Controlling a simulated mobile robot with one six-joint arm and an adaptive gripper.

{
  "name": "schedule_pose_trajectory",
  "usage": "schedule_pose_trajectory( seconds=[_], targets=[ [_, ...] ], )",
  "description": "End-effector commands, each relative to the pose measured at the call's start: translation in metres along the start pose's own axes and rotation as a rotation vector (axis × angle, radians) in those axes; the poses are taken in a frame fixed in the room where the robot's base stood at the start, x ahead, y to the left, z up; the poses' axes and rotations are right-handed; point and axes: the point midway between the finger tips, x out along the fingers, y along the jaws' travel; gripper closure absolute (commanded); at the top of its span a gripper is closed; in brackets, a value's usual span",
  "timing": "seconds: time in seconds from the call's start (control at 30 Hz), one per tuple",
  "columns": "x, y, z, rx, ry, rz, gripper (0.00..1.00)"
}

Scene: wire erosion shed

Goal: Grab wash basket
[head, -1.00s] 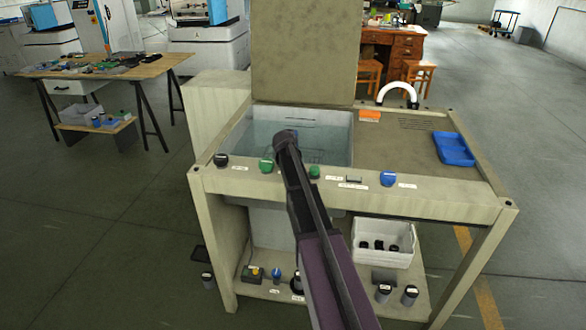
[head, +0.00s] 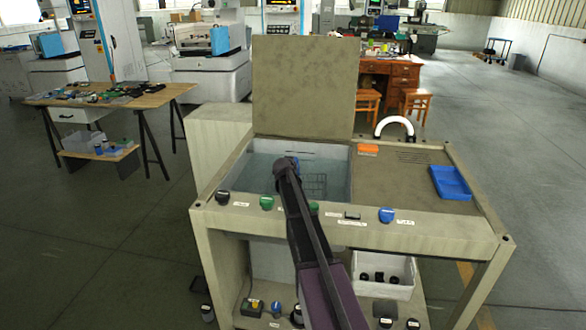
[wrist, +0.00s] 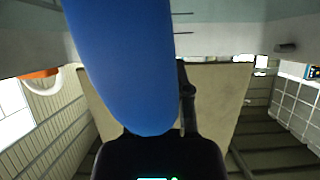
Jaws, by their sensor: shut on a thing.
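In the wrist view the blue grip (wrist: 125,65) is large and close, above the dark gripper body. I take it as the basket's handle, but the join to the mesh is hidden. I cannot tell whether the basket touches the tank floor.
The tank's raised lid (head: 303,85) stands behind it. On the bench top to the right are an orange block (head: 368,149), a white hoop (head: 396,122) and a blue tray (head: 450,183). Knobs line the front edge. A white bin (head: 385,284) sits on the lower shelf.

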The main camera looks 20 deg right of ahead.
Motion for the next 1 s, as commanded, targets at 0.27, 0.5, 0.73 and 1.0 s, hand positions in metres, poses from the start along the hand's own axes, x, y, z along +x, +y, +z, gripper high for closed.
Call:
schedule_pose_trajectory(
  seconds=[0.27,0.5,0.73,1.0],
  targets=[
    [-0.016,0.000,-0.029,0.000,0.002,-0.001,1.00],
    [-0.024,0.000,-0.045,0.000,0.002,-0.001,1.00],
    [-0.029,0.000,-0.053,0.000,0.002,-0.001,1.00],
    [-0.030,0.000,-0.056,0.000,0.002,-0.001,1.00]
  ],
)
